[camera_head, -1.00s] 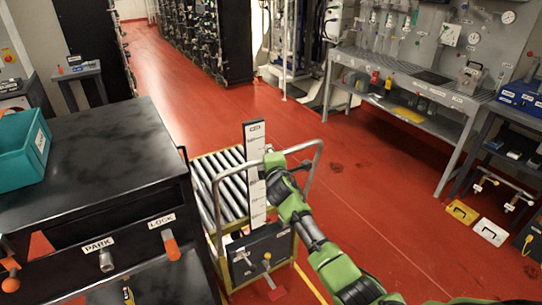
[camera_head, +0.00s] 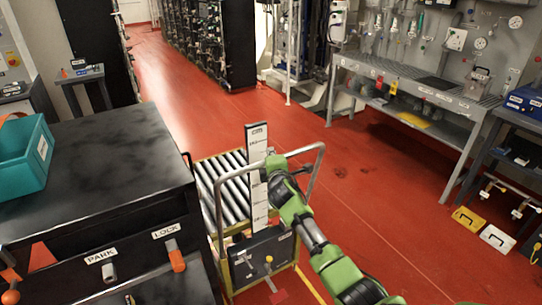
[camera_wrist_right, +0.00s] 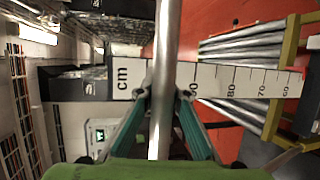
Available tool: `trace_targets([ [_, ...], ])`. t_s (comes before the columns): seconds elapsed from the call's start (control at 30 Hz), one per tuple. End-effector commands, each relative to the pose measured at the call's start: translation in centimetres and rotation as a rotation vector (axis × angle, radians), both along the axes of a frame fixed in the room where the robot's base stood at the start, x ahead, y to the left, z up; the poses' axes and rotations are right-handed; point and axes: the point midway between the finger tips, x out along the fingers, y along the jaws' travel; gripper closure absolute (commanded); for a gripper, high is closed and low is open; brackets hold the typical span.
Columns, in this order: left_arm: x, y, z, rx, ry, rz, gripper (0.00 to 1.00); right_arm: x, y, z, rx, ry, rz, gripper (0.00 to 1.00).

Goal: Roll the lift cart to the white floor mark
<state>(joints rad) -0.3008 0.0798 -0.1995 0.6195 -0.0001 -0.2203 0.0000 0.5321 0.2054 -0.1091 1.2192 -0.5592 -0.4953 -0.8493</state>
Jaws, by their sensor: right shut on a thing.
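The lift cart has a grey roller top (camera_head: 231,188), a yellow frame and a tubular push handle (camera_head: 316,163). A white centimetre scale (camera_head: 257,185) stands upright at its near end. A thin pale line (camera_head: 378,234) runs along the red floor right of the cart. I cannot tell whether it belongs to the white floor mark. My left gripper is not in view.
A black cabinet (camera_head: 100,165) with PARK and LOCK knobs and a teal bin (camera_head: 24,158) stands close left of the cart. A grey workbench (camera_head: 425,92) is at the right. Yellow (camera_head: 467,219) and white (camera_head: 497,238) items lie near it. Red floor ahead is clear.

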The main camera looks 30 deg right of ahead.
Motion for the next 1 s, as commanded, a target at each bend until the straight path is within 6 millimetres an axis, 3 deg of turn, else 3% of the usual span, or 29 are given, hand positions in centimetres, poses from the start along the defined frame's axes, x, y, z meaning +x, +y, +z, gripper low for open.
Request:
trace_targets([
  [0.03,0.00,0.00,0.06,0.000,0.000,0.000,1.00,0.28,0.26,1.10,-0.003,-0.020,0.007,1.00],
  [0.47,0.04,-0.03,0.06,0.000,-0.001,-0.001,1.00,0.27,0.24,1.11,-0.004,-0.019,0.007,1.00],
  [0.5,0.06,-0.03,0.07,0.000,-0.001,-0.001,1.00,0.27,0.24,1.11,-0.004,-0.019,0.007,0.82],
  [0.57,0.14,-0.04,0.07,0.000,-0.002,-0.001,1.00,0.26,0.22,1.03,-0.003,-0.017,0.006,0.68],
  [1.0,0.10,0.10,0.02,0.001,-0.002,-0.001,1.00,0.05,0.06,0.32,-0.001,-0.006,0.001,0.68],
])
